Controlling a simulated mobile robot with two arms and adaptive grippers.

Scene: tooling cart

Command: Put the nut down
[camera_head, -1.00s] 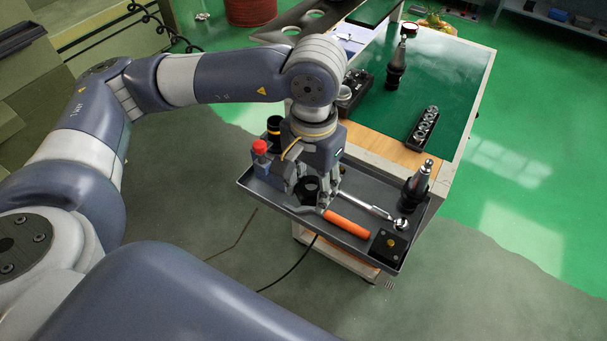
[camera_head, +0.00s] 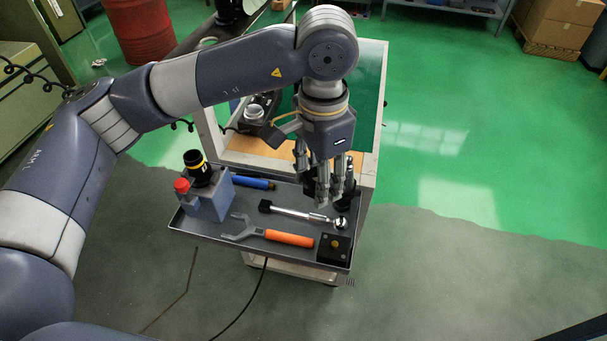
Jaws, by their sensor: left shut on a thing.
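My left gripper (camera_head: 322,196) points down over the right rear part of the grey tray (camera_head: 190,231) on the cart's near side. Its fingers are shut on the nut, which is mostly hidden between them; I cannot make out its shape. I cannot tell how high the fingers are above the tray. A dark tool holder (camera_head: 348,190) stands just right of the fingers, partly hidden by them. The row of rings on the green mat, seen earlier, is hidden behind my arm. My right gripper is not in view.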

